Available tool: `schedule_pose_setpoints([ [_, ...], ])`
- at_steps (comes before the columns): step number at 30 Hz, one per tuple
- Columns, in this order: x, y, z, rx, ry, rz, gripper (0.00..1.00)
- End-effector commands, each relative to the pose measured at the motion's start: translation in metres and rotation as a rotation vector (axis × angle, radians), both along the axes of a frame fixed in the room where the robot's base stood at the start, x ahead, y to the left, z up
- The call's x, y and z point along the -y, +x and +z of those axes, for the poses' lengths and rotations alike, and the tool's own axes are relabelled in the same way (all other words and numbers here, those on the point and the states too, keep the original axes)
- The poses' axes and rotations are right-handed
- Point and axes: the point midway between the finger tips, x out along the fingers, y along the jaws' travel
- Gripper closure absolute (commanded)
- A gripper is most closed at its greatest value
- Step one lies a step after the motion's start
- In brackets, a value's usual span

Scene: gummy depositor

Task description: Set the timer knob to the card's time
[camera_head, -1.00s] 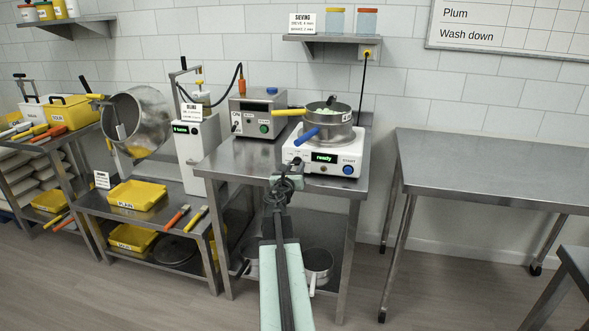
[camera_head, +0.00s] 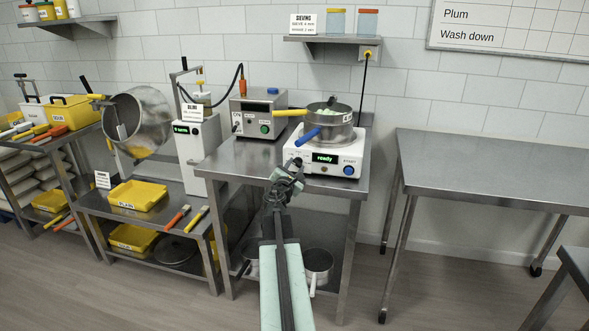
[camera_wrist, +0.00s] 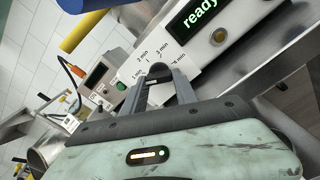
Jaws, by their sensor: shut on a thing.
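My gripper (camera_wrist: 163,84) is shut on the knob, one finger on each side. In the head view my gripper (camera_head: 296,165) is at the panel's left end and hides the knob. Its pointer cannot be made out. The shaker (camera_head: 350,166) shows "ready" in green. The card (camera_head: 314,24) on the wall shelf is headed "SIEVING"; its smaller lines are hard to read.
A blue button (camera_head: 348,170) is at the panel's right. A grey control box (camera_head: 258,115) stands to the left on the steel table (camera_head: 230,160). The right table (camera_head: 490,165) is bare.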

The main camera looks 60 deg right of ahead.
Motion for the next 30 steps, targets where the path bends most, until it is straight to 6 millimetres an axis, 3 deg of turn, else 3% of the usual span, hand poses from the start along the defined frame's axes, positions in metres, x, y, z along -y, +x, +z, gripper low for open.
schedule_pose_setpoints([
  [30,0.0007,0.0012,0.0042,0.841,0.264,-0.003,1.00],
])
